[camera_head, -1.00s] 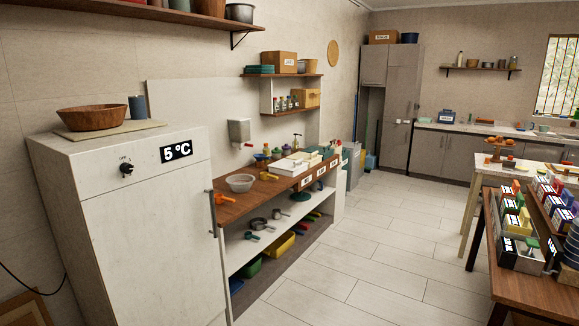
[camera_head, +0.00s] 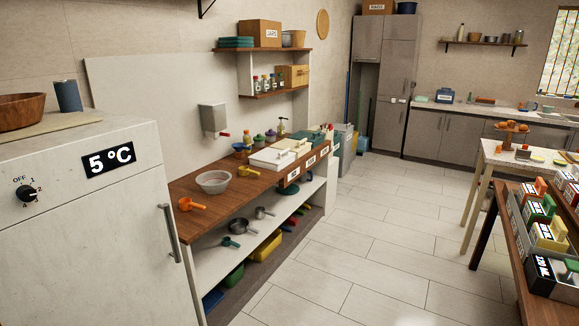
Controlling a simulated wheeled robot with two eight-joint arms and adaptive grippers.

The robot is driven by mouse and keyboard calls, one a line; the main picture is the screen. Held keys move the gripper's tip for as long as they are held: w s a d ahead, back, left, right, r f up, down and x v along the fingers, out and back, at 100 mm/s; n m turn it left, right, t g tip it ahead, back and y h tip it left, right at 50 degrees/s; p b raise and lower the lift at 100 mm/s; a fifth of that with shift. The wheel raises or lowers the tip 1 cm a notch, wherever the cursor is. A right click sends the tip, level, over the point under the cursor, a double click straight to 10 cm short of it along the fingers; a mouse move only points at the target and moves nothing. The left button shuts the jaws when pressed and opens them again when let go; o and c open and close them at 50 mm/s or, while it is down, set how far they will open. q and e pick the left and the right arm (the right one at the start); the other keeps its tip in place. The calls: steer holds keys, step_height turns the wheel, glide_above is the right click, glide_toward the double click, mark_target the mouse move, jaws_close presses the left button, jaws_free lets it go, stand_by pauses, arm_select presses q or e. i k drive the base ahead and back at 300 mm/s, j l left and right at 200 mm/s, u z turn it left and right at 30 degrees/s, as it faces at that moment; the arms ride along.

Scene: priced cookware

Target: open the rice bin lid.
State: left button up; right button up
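Neither of my grippers is in view. Several pale, flat lids lie on the wooden counter in the middle of the view, with a white lid (camera_head: 270,158) nearest. White labels (camera_head: 291,190) are on the counter's front edge below them, too small to read. I cannot tell which of these is the rice bin. All the lids look closed.
A white fridge (camera_head: 90,230) stands close at left. The wooden counter (camera_head: 225,203) holds a bowl (camera_head: 213,182) and scoops, with pans below. A table with coloured boxes (camera_head: 540,208) is at right. The tiled floor (camera_head: 365,240) between is clear.

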mark_target(273, 156)
steer(key=i, duration=0.85)
steer(key=i+j+z, duration=0.1)
steer(key=i, duration=0.8)
steer(key=i+j, duration=0.1)
steer(key=i, duration=0.75)
steer(key=l+z, duration=0.05)
